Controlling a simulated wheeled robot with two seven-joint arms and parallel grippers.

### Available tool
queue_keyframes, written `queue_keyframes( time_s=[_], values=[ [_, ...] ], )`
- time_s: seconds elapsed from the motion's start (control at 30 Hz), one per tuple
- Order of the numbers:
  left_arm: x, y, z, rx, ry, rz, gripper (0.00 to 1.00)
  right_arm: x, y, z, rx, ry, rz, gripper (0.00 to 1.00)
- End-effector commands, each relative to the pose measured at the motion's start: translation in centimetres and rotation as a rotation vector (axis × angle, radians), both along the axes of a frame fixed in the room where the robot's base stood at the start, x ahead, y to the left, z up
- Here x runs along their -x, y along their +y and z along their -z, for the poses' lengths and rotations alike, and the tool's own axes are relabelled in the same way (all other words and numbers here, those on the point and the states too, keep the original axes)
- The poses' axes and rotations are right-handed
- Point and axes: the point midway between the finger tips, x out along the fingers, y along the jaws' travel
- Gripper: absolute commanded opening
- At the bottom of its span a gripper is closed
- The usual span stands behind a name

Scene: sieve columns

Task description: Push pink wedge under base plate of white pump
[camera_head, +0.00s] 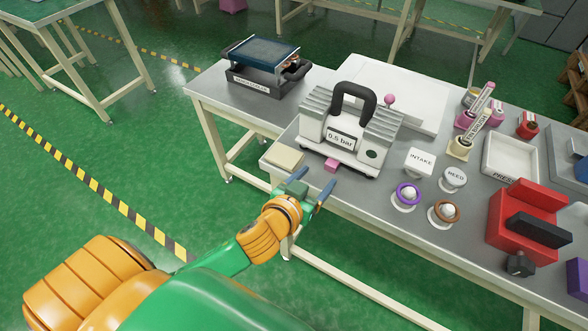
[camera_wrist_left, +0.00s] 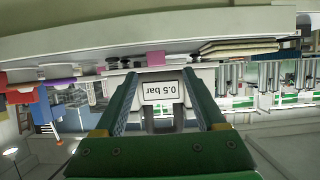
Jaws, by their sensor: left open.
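The white pump (camera_head: 318,126) stands on the grey table with a black handle and a "bar" label on its front; it also shows upside down in the left wrist view (camera_wrist_left: 150,76). The small pink wedge (camera_head: 331,165) lies at the front foot of the pump, near the table edge. Whether its tip is under the base plate I cannot tell. In the left wrist view the wedge (camera_wrist_left: 156,58) appears between the finger lines, ahead of the tips. My left gripper (camera_head: 311,184) is open and empty, just in front of the wedge at the table edge. My right gripper is not in view.
A beige pad stack (camera_head: 284,157) lies left of the wedge. INTAKE (camera_head: 420,162) and NEEDLE-like labelled white blocks, purple (camera_head: 408,195) and orange ringed parts stand to the right. A red block (camera_head: 520,222) is farther right. A dark-topped device (camera_head: 263,65) stands behind left.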

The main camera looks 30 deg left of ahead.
Motion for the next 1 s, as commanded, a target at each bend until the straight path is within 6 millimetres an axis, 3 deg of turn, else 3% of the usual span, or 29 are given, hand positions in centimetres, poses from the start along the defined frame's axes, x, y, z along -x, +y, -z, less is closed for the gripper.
queue_keyframes(
  time_s=[0.3, 0.7, 1.0],
  values=[
    [-0.2, 0.0, 0.0, 0.0, 0.0, 0.0, 0.72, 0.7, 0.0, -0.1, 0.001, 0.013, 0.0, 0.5],
    [-5.5, -0.3, 2.3, -0.003, 0.0, 0.001, 0.72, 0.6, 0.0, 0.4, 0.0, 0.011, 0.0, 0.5],
    [-6.5, -0.3, 2.7, 0.0, 0.001, 0.001, 0.72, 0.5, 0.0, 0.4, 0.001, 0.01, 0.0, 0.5]
  ],
)
